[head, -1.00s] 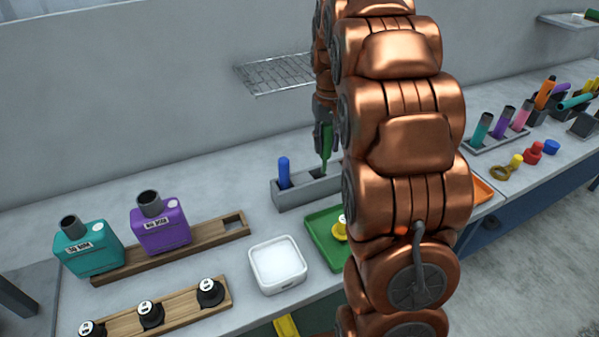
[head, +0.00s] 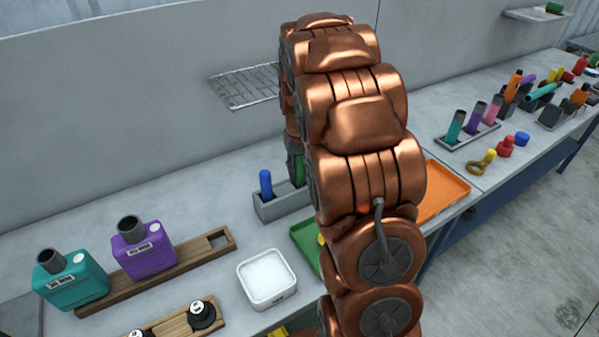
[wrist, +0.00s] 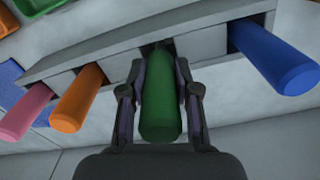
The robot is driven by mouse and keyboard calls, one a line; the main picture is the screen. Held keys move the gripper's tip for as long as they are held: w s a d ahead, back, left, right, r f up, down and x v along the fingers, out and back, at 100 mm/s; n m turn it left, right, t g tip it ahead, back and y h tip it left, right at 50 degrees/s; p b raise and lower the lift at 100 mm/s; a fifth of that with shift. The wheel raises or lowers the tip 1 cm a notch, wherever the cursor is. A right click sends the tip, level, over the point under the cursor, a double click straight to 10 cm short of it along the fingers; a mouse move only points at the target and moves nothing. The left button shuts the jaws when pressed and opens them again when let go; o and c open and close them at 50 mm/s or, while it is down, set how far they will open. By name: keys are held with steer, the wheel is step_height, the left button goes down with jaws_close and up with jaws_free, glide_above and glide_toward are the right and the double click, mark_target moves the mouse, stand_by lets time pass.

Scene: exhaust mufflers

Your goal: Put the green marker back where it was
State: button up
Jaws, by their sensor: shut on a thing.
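The green marker (wrist: 160,100) is between the two fingers of my gripper (wrist: 158,68), which is shut on it. In the wrist view its far end meets a dark opening in the grey holder (wrist: 100,55); I cannot tell how deep it sits. The blue marker (wrist: 275,62) stands in the holder to the right; the orange marker (wrist: 77,100) and the pink marker (wrist: 28,110) are to the left. In the head view the holder (head: 272,209), blue marker (head: 266,184) and part of the green marker (head: 299,169) show; my arm hides the holder's right part.
A green tray (head: 304,238), partly behind my arm, and a white square dish (head: 267,279) lie in front of the holder. An orange tray (head: 445,190) is to the right. A wire shelf (head: 240,88) hangs on the wall above. Teal and purple canisters (head: 143,250) stand at the left.

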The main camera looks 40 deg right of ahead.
steer(key=shift+f, duration=1)
steer(key=shift+f, duration=0.15)
steer(key=o, duration=1)
steer(key=shift+o, duration=0.2)
steer(key=shift+r, duration=0.55)
step_height(320, 180, up, 11)
steer(key=b, duration=0.3)
steer(key=shift+r, duration=0.15)
